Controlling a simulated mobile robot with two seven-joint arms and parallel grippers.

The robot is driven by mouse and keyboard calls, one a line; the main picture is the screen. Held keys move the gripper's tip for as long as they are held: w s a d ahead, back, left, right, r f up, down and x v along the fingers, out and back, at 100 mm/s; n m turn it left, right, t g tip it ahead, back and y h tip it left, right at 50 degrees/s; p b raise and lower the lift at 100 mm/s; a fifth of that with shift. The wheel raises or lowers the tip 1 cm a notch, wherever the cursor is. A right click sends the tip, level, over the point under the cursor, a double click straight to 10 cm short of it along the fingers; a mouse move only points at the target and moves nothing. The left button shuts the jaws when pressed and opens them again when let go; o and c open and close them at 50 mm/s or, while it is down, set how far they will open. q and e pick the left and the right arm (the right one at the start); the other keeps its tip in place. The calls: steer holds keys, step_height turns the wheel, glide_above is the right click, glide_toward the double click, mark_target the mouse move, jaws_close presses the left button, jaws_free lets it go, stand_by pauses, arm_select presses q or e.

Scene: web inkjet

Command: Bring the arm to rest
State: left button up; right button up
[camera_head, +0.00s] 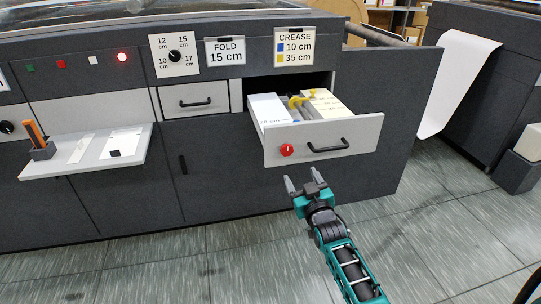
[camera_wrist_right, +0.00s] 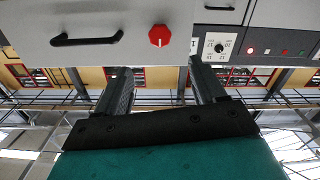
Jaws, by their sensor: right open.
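My right gripper (camera_head: 304,182) is open and empty, in front of and below the open drawer (camera_head: 345,150) in the head view. Its two dark fingers show apart in the right wrist view (camera_wrist_right: 156,85), with nothing between them. The drawer front carries a red knob (camera_head: 287,150) and a black handle (camera_head: 328,146). In the right wrist view the red knob (camera_wrist_right: 161,36) and the handle (camera_wrist_right: 87,40) appear beyond the fingertips. My teal right arm comes in from the bottom right of the head view. My left gripper is not in view.
A closed drawer (camera_head: 195,99) is left of the open one. A shelf (camera_head: 130,150) with an orange-handled tool in a holder juts out at the left. A white paper web (camera_head: 459,85) hangs at the right. The grey floor (camera_head: 230,265) in front is clear.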

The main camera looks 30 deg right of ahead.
steer(key=shift+a, duration=0.1)
steer(key=s+a+f+n+g+y, duration=0.1)
steer(key=s+a+f+g+y, duration=0.1)
steer(key=s+a, duration=0.3)
steer(key=s+a+f+n+g+y, duration=0.1)
steer(key=s+a+f, duration=0.4)
steer(key=s, duration=0.7)
steer(key=s+a+f+n+g+y, duration=0.1)
steer(key=s+a+f+g+y, duration=0.1)
steer(key=s+a, duration=0.5)
step_height(320, 180, down, 2)
steer(key=shift+s+a+f+g+y, duration=0.15)
steer(key=shift+s+g+y, duration=0.25)
steer(key=shift+s+g, duration=0.45)
steer(key=shift+w, duration=0.15)
steer(key=shift+c, duration=0.4)
